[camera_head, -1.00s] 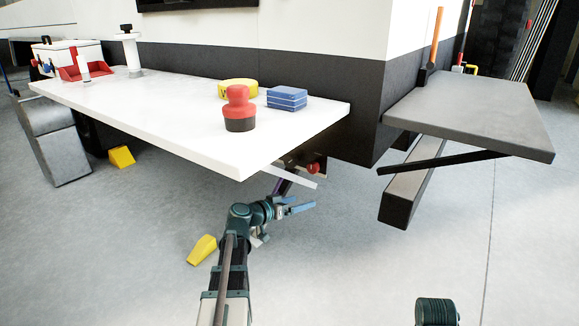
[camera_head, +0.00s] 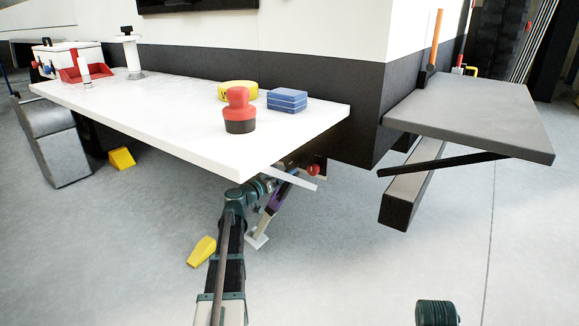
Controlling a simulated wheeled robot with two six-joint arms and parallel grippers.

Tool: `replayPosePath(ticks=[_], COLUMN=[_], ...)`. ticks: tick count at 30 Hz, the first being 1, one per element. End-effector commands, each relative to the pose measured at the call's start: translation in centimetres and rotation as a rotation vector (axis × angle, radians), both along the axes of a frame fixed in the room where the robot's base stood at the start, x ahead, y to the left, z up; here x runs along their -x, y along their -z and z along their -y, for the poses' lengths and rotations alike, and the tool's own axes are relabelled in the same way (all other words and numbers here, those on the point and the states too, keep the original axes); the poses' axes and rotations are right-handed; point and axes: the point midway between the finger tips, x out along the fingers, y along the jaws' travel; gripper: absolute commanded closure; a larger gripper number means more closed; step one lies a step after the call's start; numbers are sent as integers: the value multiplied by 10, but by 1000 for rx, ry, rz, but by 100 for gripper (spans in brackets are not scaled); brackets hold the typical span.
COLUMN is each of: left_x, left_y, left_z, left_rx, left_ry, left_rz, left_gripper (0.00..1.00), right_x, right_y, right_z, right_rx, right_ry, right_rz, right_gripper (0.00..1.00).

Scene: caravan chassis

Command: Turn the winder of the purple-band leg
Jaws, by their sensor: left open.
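The purple-band leg (camera_head: 277,198) slants down beneath the right front corner of the white table. Its purple band shows beside my left gripper, and its pale foot rests on the floor. A red knob (camera_head: 314,170) shows just right of the leg's upper end; I cannot tell whether it is the winder. My left gripper (camera_head: 272,183) is open and empty, close to the upper leg under the table edge. Its fingers are small and partly hidden, so I cannot tell whether they touch the leg. My right gripper is out of view.
The white table (camera_head: 180,120) overhangs my left gripper and bears a red-and-black object (camera_head: 239,110), a yellow roll (camera_head: 238,88) and blue blocks (camera_head: 287,99). A grey shelf (camera_head: 470,115) stands out at right. A yellow chock (camera_head: 202,251) lies left of my arm. The floor at right is clear.

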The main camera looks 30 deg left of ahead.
Motion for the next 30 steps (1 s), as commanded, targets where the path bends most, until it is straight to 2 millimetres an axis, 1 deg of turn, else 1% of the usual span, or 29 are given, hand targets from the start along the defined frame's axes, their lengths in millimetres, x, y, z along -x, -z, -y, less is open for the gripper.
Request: replayPosePath(ticks=[1,3,6,9,14,22,23,24,26,30], left_x=[-13,-24,-37,-45,-52,-52,-52,-52,-52,-52], left_y=[0,0,0,0,0,0,0,0,0,0], left_z=[0,1,2,3,4,4,4,5,4,5], left_rx=[0,0,0,0,0,0,0,0,0,0], left_ry=[3,2,2,2,0,0,0,1,1,1], left_rz=[0,-1,-1,-1,0,0,0,0,0,0], left_gripper=[6,6,6,6,6,6,8,15,26,51], right_x=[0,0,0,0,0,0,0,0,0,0], right_y=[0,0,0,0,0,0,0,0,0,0], right_z=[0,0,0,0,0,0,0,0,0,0], right_rx=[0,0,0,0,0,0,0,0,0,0], right_ry=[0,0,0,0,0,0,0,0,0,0], right_rz=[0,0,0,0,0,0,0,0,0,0], right_gripper=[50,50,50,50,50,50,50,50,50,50])
